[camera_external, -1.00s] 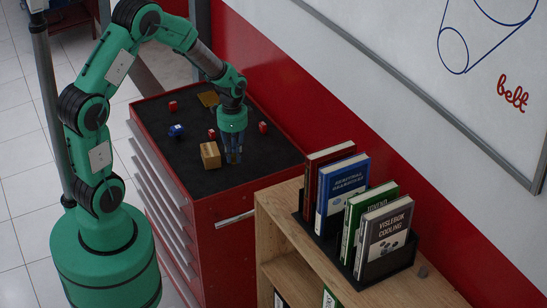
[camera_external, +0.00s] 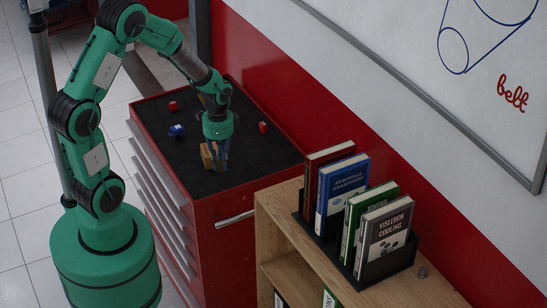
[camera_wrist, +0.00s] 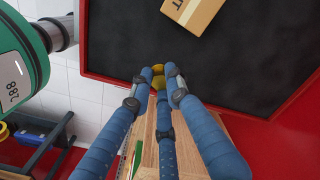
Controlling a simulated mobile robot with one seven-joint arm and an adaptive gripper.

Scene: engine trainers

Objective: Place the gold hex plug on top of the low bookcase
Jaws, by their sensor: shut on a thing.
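My gripper (camera_external: 217,167) has blue fingers and hangs over the red tool cabinet's black top. In the wrist view its fingertips (camera_wrist: 160,72) are shut on the gold hex plug (camera_wrist: 158,82), a small yellow-gold piece. The plug cannot be made out in the external view, where the fingers hide it. The low bookcase (camera_external: 277,206) is light wood and stands to the right of the cabinet, nearer the camera. Its top also shows below the fingers in the wrist view (camera_wrist: 150,130).
A black rack (camera_external: 392,263) with several upright books and a small grey piece (camera_external: 422,272) stand on the bookcase. The bookcase top's left front part is bare. A cardboard box (camera_external: 206,158), red pieces (camera_external: 263,127) and a blue piece (camera_external: 177,130) lie on the cabinet (camera_external: 265,165).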

